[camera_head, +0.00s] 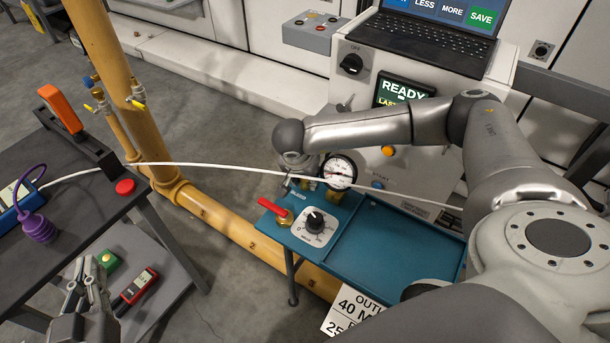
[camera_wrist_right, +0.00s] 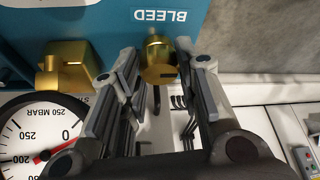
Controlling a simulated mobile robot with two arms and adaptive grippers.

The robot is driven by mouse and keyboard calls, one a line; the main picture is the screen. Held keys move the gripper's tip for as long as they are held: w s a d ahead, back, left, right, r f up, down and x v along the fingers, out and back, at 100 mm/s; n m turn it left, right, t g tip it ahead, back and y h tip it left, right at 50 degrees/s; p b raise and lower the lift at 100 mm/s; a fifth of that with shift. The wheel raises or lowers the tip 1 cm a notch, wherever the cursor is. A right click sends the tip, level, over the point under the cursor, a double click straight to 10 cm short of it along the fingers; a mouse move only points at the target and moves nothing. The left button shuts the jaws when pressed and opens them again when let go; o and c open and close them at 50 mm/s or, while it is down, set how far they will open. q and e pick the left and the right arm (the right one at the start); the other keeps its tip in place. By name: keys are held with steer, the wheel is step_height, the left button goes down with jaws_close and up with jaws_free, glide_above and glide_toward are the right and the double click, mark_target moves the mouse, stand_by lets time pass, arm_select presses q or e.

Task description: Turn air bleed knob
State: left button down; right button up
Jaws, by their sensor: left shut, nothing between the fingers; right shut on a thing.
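The brass air bleed knob (camera_wrist_right: 158,60) sits under the BLEED label on the teal panel (camera_wrist_right: 100,20) in the right wrist view. My right gripper (camera_wrist_right: 152,72) has its fingers on both sides of the knob and is shut on it. In the head view the knob is hidden by my right wrist and cannot be made out. My left gripper (camera_head: 90,272) is shut and empty at the lower left, in front of the dark table's lower shelf, far from the panel.
A pressure gauge (camera_head: 340,172) stands close beside my right gripper. A red-handled valve (camera_head: 277,213) and a black dial (camera_head: 315,221) are on the teal bench (camera_head: 400,245). A white hose (camera_head: 220,166) crosses the view. A yellow pipe (camera_head: 220,214) runs along the floor.

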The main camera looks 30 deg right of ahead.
steer(key=o, duration=1)
steer(key=shift+f, duration=0.1)
